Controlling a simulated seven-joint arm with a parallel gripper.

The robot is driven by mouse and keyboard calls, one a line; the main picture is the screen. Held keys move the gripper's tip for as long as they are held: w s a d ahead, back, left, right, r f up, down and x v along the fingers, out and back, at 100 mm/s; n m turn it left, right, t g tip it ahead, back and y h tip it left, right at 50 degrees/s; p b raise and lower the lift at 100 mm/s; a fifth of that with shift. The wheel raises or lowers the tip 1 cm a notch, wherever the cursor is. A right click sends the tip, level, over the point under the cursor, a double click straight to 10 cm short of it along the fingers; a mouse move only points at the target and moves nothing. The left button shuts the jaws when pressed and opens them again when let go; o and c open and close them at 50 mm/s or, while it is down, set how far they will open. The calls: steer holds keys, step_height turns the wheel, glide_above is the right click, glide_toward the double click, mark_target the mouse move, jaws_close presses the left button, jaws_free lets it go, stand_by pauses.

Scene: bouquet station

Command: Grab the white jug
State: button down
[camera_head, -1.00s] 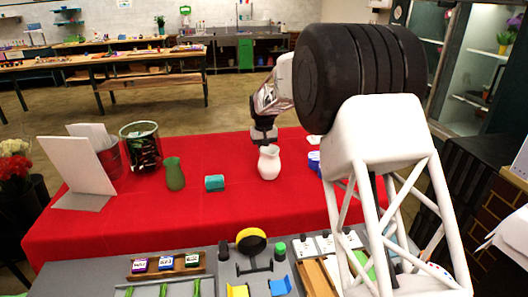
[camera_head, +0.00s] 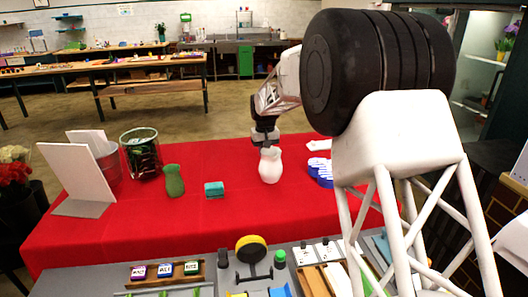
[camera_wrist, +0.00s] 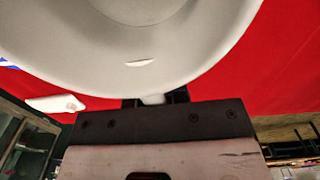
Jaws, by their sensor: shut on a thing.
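The white jug (camera_head: 270,166) stands on the red-covered table in the head view, right of the teal block. My gripper (camera_head: 265,140) is at the top of the jug, shut on its upper part. In the wrist view the jug (camera_wrist: 140,65) fills the upper part of the picture, with its rounded pale side close to the camera. The dark gripper body (camera_wrist: 155,98) shows below it. The fingertips are mostly hidden by the jug, and I cannot tell whether the jug's base touches the cloth.
A green vase (camera_head: 174,181) and a teal block (camera_head: 214,189) stand left of the jug on the red table (camera_head: 130,225). A blue-and-white item (camera_head: 320,172) lies to its right. A wire bin (camera_head: 141,153) and white boards (camera_head: 75,175) are at the left. A grey workbench (camera_head: 80,275) is in front.

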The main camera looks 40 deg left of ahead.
mark_target(271, 167)
steer(key=s+d+r, duration=0.1)
steer(key=s+d, duration=0.8)
stand_by(1.0)
steer(key=shift+s+d+r, duration=0.1)
steer(key=shift+s+d, duration=0.1)
stand_by(0.3)
